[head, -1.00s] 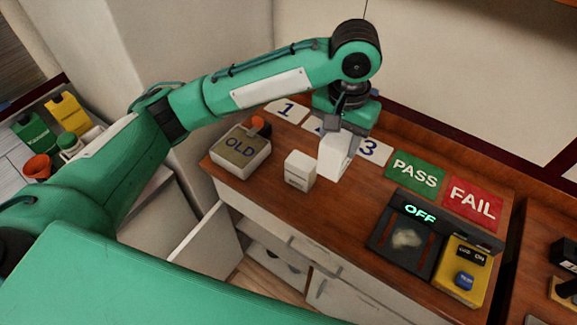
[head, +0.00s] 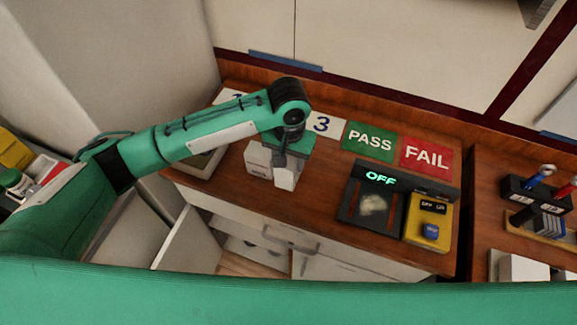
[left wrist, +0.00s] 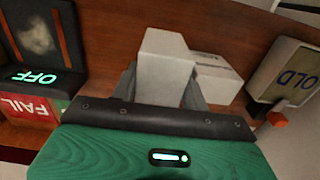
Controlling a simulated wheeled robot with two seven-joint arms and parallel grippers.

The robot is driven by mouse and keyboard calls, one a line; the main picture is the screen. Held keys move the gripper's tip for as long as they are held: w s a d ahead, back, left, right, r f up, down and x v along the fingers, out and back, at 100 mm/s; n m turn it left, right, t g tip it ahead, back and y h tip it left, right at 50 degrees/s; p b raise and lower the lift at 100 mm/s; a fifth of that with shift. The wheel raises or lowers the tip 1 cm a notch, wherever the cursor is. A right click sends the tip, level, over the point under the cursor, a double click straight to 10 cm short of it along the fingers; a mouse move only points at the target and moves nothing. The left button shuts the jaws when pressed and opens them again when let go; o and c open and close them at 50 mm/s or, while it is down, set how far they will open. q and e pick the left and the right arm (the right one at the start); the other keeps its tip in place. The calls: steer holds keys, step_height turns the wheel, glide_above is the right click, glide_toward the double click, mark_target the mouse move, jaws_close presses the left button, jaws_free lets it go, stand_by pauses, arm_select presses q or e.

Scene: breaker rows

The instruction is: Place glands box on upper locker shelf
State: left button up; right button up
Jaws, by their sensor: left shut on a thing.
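My left gripper (head: 287,163) is shut on a plain white box (head: 285,180) above the front part of the wooden counter. In the left wrist view the held box (left wrist: 163,65) sits between the two fingers. A second white box (head: 258,158) stands on the counter just left of it, partly hidden by the gripper; its small dark print shows in the left wrist view (left wrist: 216,75). I cannot read a glands label on either box. No locker is clearly identifiable; an open cabinet with a white door (head: 188,240) is below the counter. My right gripper is out of view.
The OLD tray (left wrist: 290,75) is beyond the second box. PASS (head: 369,141) and FAIL (head: 427,155) cards, a dark OFF unit (head: 382,180) and a yellow button box (head: 430,228) are at right. A tool holder (head: 537,195) stands on the other counter.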

arm_select(q)
steer(key=shift+f+p, duration=0.35)
steer(key=shift+f, duration=1.9)
steer(key=shift+f, duration=0.15)
steer(key=o, duration=0.8)
